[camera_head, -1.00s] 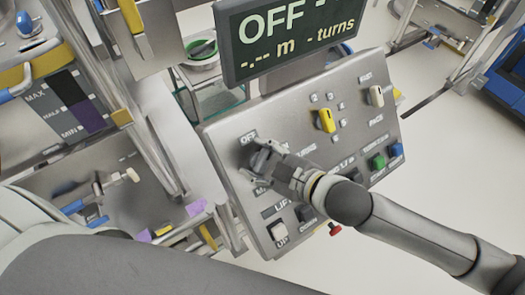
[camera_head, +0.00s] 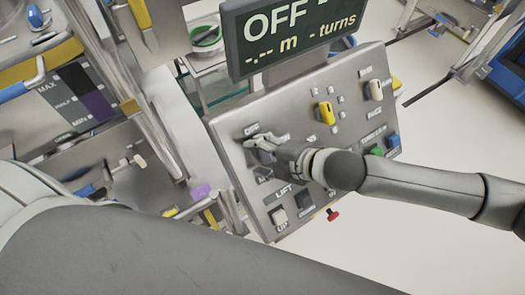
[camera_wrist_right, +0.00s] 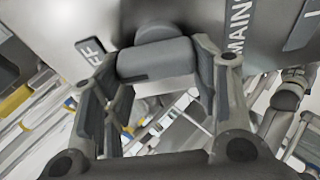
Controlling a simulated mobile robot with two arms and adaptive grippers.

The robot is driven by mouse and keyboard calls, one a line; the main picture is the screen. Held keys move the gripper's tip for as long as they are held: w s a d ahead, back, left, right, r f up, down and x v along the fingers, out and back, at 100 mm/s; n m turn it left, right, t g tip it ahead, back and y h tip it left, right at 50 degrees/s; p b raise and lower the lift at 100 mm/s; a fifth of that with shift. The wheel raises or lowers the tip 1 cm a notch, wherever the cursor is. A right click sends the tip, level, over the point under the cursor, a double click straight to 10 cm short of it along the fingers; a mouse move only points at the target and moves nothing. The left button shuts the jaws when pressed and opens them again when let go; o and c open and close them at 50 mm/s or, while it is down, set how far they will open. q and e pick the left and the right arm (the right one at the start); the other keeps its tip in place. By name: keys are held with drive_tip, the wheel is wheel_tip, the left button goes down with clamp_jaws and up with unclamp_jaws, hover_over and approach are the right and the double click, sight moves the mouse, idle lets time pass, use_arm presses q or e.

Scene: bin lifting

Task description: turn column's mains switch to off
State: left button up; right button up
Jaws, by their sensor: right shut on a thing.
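The grey control panel (camera_head: 285,118) tilts up in the middle of the head view. My right gripper (camera_head: 258,146) reaches in from the right and is at the panel's left part, below the OFF label. In the right wrist view its fingers (camera_wrist_right: 160,75) are shut on the grey mains switch knob (camera_wrist_right: 155,57), with the MAINS lettering to the right and part of the OFF label to the left. The gripper hides most of the switch in the head view. The display (camera_head: 285,37) above the panel reads OFF. My left gripper is not in view.
Also on the panel are a yellow knob (camera_head: 326,113), a white switch (camera_head: 373,90), a white LIFT rocker (camera_head: 279,216) and a blue button (camera_head: 393,141). A red knob (camera_head: 333,214) sticks out at the lower edge. Metal frames stand left; open floor lies right.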

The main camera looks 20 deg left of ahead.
drive_tip(key=shift+n, duration=0.4)
drive_tip(key=o, duration=1)
drive_tip(key=shift+d, duration=0.1)
drive_tip(key=v, duration=1.2)
drive_tip(key=shift+a, duration=0.2)
